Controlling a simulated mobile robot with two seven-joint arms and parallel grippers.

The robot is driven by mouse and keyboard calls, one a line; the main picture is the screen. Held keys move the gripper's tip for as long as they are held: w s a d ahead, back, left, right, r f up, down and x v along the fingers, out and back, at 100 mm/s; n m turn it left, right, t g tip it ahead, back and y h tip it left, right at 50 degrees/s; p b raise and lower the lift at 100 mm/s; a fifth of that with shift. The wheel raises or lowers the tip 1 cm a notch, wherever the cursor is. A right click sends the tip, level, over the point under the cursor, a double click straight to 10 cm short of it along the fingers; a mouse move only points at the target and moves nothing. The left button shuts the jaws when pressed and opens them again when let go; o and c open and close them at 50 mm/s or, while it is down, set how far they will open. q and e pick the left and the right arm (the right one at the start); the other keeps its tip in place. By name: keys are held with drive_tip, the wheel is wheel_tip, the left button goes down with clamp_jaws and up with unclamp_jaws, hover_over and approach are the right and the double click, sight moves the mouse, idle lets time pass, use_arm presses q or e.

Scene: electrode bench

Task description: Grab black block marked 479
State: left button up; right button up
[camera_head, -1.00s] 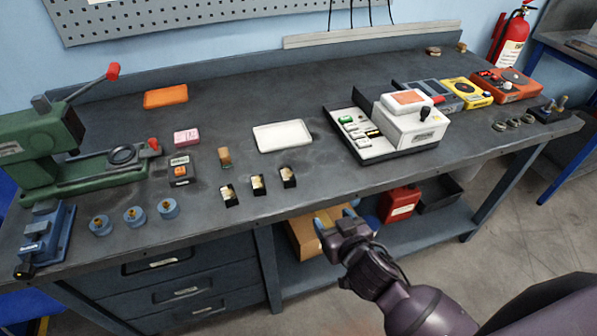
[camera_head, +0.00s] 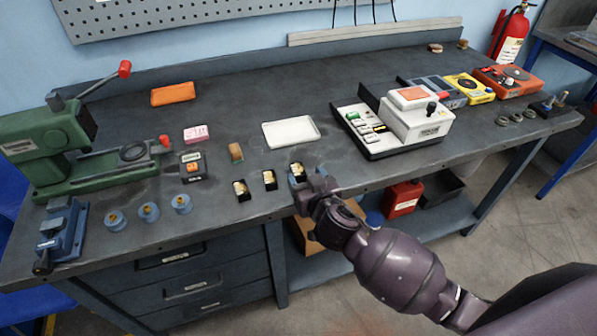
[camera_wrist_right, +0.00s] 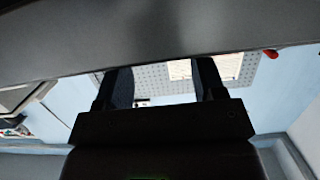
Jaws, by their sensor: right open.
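Three small black blocks with pale, gold-toned tops stand in a row near the bench's front edge: a left one (camera_head: 242,190), a middle one (camera_head: 269,180) and a right one (camera_head: 298,169). Their markings are too small to read, so I cannot tell which is 479. My right gripper (camera_head: 307,179) is open at the front edge, just in front of the right block and partly overlapping it in the picture. The right wrist view shows its two fingers (camera_wrist_right: 163,82) apart with no block between them. My left gripper is out of view.
A white tray (camera_head: 291,132) lies behind the blocks. Blue round pieces (camera_head: 149,212) sit further left. A white device (camera_head: 415,115) stands right.

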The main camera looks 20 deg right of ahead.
sight(298, 169)
drive_tip(key=w, duration=0.2)
drive_tip(key=w+f, duration=0.1)
drive_tip(key=shift+w+a, duration=0.1)
drive_tip(key=shift+a, duration=0.15)
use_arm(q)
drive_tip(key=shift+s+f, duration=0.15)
use_arm(e)
drive_tip(key=shift+w, duration=0.35)
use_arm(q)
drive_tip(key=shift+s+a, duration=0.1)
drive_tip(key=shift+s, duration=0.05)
use_arm(e)
drive_tip(key=shift+c, duration=0.4)
drive_tip(key=shift+c, duration=1.3)
clamp_jaws()
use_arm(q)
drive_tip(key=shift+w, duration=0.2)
use_arm(e)
drive_tip(key=shift+r, duration=0.15)
